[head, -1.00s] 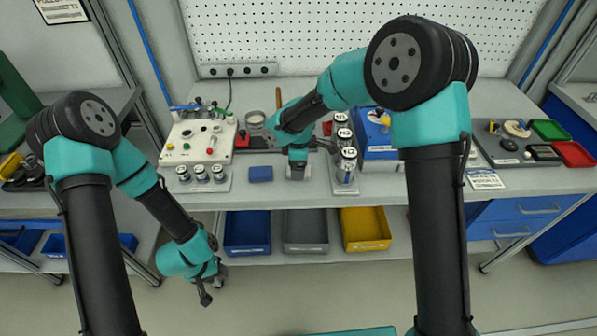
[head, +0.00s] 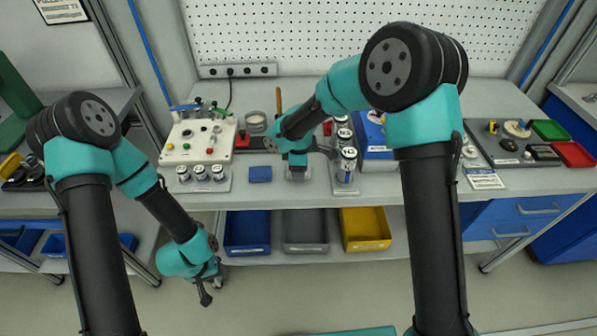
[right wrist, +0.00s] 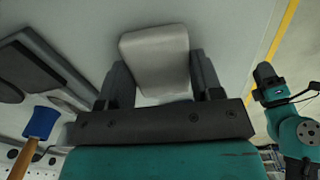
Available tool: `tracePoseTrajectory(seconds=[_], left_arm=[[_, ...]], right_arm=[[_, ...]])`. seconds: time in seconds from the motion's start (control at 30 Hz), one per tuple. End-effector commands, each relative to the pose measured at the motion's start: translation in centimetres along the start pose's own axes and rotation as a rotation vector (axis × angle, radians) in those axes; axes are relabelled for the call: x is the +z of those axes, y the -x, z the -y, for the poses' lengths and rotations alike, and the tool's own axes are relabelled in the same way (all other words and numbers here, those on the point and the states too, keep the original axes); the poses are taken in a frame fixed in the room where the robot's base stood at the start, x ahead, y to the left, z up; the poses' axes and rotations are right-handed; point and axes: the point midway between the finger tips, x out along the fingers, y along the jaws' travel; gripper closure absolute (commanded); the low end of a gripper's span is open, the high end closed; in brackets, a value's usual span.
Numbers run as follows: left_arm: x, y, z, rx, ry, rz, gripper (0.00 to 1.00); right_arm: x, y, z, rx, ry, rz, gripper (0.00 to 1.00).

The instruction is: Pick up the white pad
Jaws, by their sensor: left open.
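The white pad (right wrist: 155,58) sits between the two fingers of my right gripper (right wrist: 160,78) in the right wrist view. The fingers lie against both sides of the pad, with no clear gap, so the gripper looks shut on it. In the head view, my right gripper (head: 298,174) points down at the front of the bench. The pad is mostly hidden there, and I cannot tell whether it is clear of the bench top. My left gripper (head: 207,290) is open and empty, low in front of the bench.
A control box (head: 197,140) is further left. Blue, grey and yellow bins (head: 365,229) sit under the bench.

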Motion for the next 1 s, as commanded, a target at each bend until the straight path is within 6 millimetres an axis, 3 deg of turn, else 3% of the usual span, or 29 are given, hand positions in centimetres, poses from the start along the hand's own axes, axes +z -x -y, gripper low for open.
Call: tracePoseTrajectory(seconds=[0.23,0.57,0.93,1.0], left_arm=[[0.0,0.0,0.0,0.000,0.000,0.000,0.57],[0.0,0.0,0.0,0.000,0.000,0.000,0.57],[0.0,0.0,0.0,0.000,0.000,0.000,0.57],[0.0,0.0,0.0,0.000,0.000,0.000,0.57]], right_arm=[[0.0,0.0,0.0,0.000,0.000,0.000,0.64],[0.0,0.2,0.0,0.001,0.000,0.000,0.65],[0.0,3.6,-0.1,0.001,0.000,-0.001,0.65],[0.0,3.7,0.7,-0.002,0.002,0.001,0.65]])
